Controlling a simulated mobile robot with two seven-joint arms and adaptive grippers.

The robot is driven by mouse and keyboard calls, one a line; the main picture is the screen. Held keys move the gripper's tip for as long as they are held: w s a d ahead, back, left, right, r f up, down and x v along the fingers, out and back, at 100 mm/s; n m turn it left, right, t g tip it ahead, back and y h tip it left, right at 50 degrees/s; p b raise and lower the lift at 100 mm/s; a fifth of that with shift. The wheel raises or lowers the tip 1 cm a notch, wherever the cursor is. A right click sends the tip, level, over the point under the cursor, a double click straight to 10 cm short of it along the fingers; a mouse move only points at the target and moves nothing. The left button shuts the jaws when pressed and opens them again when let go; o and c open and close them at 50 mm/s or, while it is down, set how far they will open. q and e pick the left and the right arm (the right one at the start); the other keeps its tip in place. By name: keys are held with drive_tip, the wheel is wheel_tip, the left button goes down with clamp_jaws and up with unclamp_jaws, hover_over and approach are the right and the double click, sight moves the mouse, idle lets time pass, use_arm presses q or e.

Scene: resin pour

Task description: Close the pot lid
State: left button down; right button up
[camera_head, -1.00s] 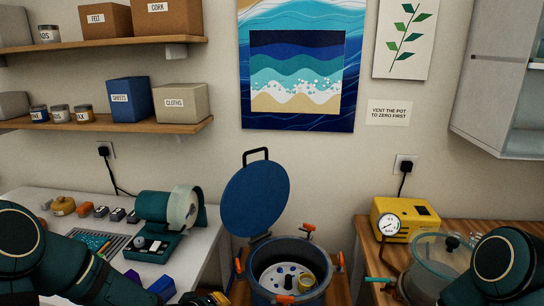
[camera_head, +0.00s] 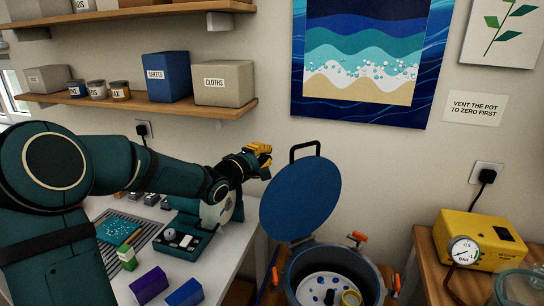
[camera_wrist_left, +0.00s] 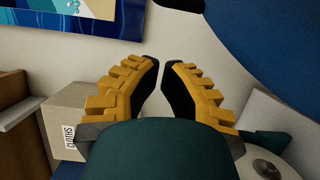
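The pot (camera_head: 335,272) stands low at the bottom of the head view. Its round blue lid (camera_head: 302,200) is tilted up, open, at the pot's back left, with a black loop handle (camera_head: 305,148) at its top edge. My left gripper (camera_head: 266,155) is just left of the lid's upper edge, apart from the handle in the picture. The lid also fills the top right of the wrist view (camera_wrist_left: 275,35). In that view my left gripper's yellow fingers (camera_wrist_left: 160,66) nearly meet at their tips, with nothing between them. My right gripper is out of view.
A yellow pump (camera_head: 480,240) with a gauge stands on the right bench. Shelves with boxes (camera_head: 222,83) hang above.

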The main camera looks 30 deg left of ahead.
use_arm(q)
drive_tip(key=w+d+b, duration=0.2)
drive_tip(key=w+d, duration=0.1)
drive_tip(key=w, duration=0.2)
drive_tip(key=shift+d, duration=0.25)
drive_tip(key=shift+f, duration=0.1)
idle(0.6)
